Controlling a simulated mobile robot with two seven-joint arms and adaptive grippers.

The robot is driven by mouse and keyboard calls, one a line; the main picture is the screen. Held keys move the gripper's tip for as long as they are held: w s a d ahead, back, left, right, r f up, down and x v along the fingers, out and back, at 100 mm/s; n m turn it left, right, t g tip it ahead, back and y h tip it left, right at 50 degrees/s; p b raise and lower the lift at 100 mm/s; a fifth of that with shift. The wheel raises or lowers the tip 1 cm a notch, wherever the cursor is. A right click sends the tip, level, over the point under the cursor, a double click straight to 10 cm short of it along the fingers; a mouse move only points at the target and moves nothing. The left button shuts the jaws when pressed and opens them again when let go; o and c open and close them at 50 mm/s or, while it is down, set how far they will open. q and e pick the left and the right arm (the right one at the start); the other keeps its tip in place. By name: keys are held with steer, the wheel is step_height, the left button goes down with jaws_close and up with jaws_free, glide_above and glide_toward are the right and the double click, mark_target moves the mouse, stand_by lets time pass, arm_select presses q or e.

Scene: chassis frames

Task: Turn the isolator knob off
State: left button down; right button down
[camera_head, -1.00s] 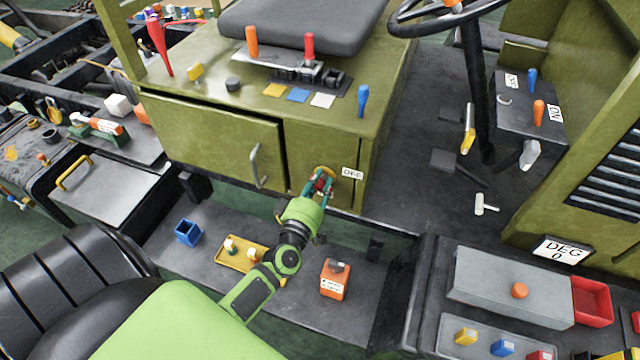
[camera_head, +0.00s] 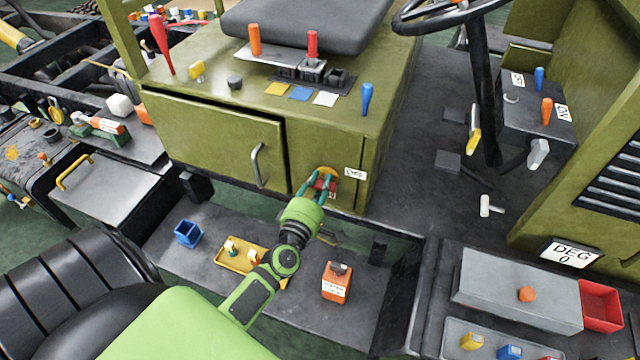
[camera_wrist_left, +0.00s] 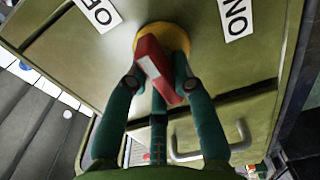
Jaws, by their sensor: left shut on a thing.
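The isolator knob is a red bar handle (camera_wrist_left: 158,68) with a white mark, on a yellow round plate (camera_wrist_left: 178,38), on the green cabinet's front. In the head view the knob (camera_head: 326,182) shows between my fingers. In the left wrist view it leans, its near end to the lower right. An OFF label (camera_wrist_left: 100,12) is at the left and an ON label (camera_wrist_left: 236,17) at the right of the plate, both upside down there. My left gripper (camera_wrist_left: 160,82) is shut on the knob, green fingers on both sides. My right gripper is not in view.
The cabinet door has a grey handle (camera_head: 259,166) left of the knob. Below lie a blue box (camera_head: 188,233), a yellow tray (camera_head: 229,258) and an orange box (camera_head: 336,284) on the grey floor plate. A white label (camera_head: 355,174) is close right of the knob.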

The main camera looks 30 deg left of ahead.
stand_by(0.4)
arm_select(q)
steer(key=c, duration=1)
jaws_free()
steer(key=shift+c, duration=0.2)
steer(key=v, duration=1.2)
steer(key=shift+d, duration=0.1)
